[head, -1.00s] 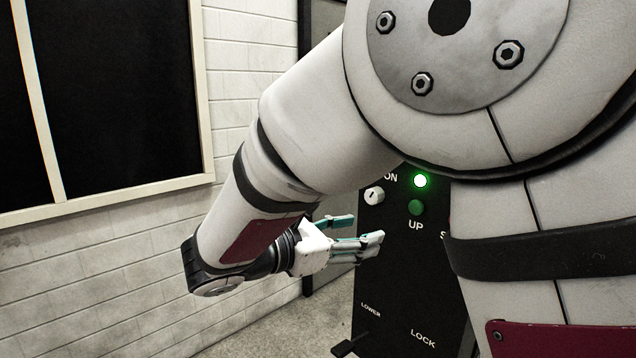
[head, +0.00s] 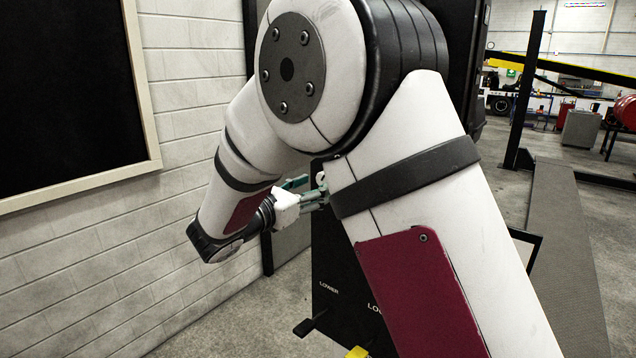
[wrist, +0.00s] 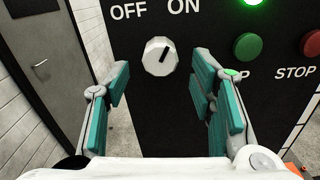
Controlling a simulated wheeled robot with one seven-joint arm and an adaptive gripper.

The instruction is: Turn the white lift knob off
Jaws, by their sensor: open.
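The white lift knob (wrist: 160,56) is on the black control panel (wrist: 130,22), under the words OFF and ON. Its dark pointer mark leans up and right, toward ON. My gripper (wrist: 161,82) is open and empty, with one teal-padded finger on each side below the knob. The fingers look apart from the knob. In the head view my gripper (head: 312,193) is at the panel's upper left, and my arm hides most of the panel there.
Right of the knob are a lit green lamp (wrist: 253,4), a green UP button (wrist: 247,46) and a red STOP button (wrist: 312,43). A LOWER pedal (head: 305,327) sticks out low on the panel. A white brick wall (head: 110,255) stands at left.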

